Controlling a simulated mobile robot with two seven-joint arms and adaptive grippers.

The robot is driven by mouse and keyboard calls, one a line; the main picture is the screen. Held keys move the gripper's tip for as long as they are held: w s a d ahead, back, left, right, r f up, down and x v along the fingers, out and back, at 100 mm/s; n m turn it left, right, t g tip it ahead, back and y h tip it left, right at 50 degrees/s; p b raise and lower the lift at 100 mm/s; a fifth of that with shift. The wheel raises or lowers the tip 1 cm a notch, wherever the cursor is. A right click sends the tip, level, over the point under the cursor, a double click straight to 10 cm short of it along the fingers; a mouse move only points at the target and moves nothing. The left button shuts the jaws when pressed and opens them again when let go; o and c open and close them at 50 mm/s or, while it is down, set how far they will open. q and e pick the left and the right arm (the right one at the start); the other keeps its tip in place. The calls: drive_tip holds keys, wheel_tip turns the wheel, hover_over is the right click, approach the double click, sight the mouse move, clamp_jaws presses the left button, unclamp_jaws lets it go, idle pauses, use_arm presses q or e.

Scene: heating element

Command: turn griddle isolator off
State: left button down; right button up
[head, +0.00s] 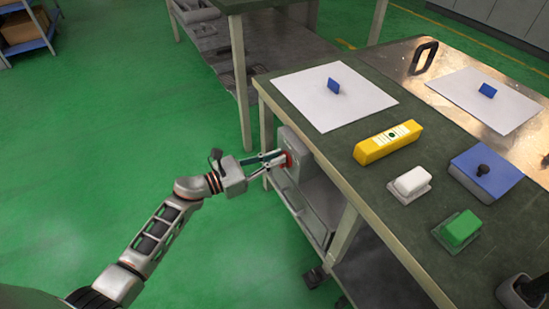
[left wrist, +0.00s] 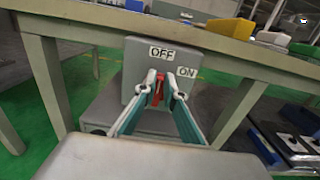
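The griddle isolator is a grey box (head: 297,145) on the near left side of the workbench, below its top. In the left wrist view the box (left wrist: 137,67) carries an OFF label at top centre and an ON label at upper right. Its red handle (left wrist: 160,90) stands about upright, toward OFF. My left gripper (left wrist: 161,83) has its fingertips drawn in on both sides of the handle, seemingly shut on it. In the head view the left gripper (head: 286,158) reaches the box from the left, partly covering the red part.
The workbench top (head: 330,146) overhangs the box. On it are a yellow block (head: 389,142), a white block (head: 411,181), a green block (head: 460,228) and a blue box (head: 487,172). A bench leg (head: 342,232) stands right of the isolator. Green floor at left is clear.

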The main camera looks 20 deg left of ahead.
use_arm(q)
drive_tip(key=shift+n, duration=0.4)
drive_tip(key=n, duration=0.3)
drive_tip(key=a+n, duration=0.1)
drive_tip(key=shift+w+f+n, duration=0.2)
drive_tip(key=shift+w+n, duration=0.1)
drive_tip(key=shift+w+a+f+n+p, duration=0.2)
drive_tip(key=shift+f+n, duration=0.2)
drive_tip(key=shift+n, duration=1.7)
drive_tip(key=shift+w+a+f+n+p, duration=0.15)
drive_tip(key=shift+f+n, duration=0.2)
drive_tip(key=shift+n, duration=1.75)
drive_tip(key=shift+w+a+f+n+p, duration=0.15)
drive_tip(key=shift+f+n, duration=0.25)
drive_tip(key=shift+n, duration=1.7)
use_arm(e)
drive_tip(key=shift+w+d+r+n, duration=0.2)
drive_tip(key=shift+w+d+n, duration=0.05)
drive_tip(key=shift+d+n, duration=0.5)
use_arm(q)
drive_tip(key=shift+s, duration=0.15)
drive_tip(key=c, duration=2.1)
unclamp_jaws()
drive_tip(key=shift+c, duration=0.2)
use_arm(e)
drive_tip(key=shift+w, duration=0.1)
